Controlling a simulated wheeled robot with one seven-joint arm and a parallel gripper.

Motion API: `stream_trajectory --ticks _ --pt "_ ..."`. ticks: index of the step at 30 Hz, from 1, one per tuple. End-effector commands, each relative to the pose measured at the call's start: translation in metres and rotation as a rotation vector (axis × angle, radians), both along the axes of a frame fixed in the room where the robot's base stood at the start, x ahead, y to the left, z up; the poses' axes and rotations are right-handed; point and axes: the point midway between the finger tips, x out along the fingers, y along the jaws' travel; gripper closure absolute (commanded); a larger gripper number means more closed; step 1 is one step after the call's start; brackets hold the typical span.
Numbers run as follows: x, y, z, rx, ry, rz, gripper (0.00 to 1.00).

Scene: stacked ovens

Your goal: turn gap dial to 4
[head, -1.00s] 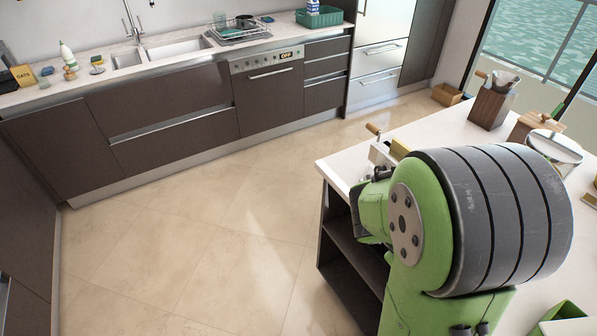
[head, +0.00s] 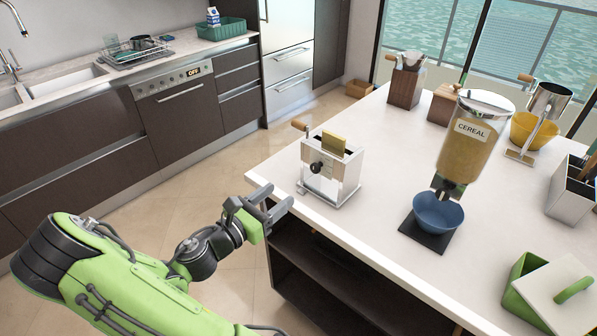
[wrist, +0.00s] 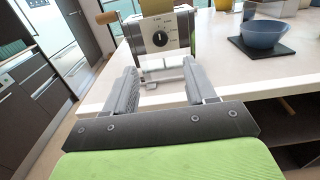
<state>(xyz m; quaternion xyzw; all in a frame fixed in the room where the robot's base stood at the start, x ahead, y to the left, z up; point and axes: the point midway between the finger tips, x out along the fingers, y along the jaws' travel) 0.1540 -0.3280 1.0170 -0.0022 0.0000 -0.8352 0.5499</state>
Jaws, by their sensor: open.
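The gap dial (head: 316,168) is a black knob on the front of a small silver machine (head: 345,186) with a wooden crank handle, standing near the left corner of the white island. In the wrist view the dial (wrist: 160,35) faces me, with small marks around it that are too small to read. Its white pointer looks roughly upright. My gripper (head: 279,199) is open and empty, just off the counter's edge, in front of and below the dial. In the wrist view the two fingers (wrist: 163,90) point toward the machine, apart from the dial.
The counter edge (head: 330,236) runs just beside my gripper. A cereal dispenser (head: 466,150) with a blue bowl (head: 437,212) stands to the right of the machine. A green box (head: 540,290) is at the front right. Open floor lies left of the island.

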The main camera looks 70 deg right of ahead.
Motion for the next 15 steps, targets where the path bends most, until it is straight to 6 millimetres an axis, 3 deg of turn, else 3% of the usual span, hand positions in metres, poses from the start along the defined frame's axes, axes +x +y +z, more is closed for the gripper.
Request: stream_trajectory --ticks 9,15 --pt "-0.034 -0.075 -0.002 -0.001 -0.006 -0.008 0.44" --pt "-0.049 -0.11 -0.001 -0.001 -0.006 -0.005 0.44"
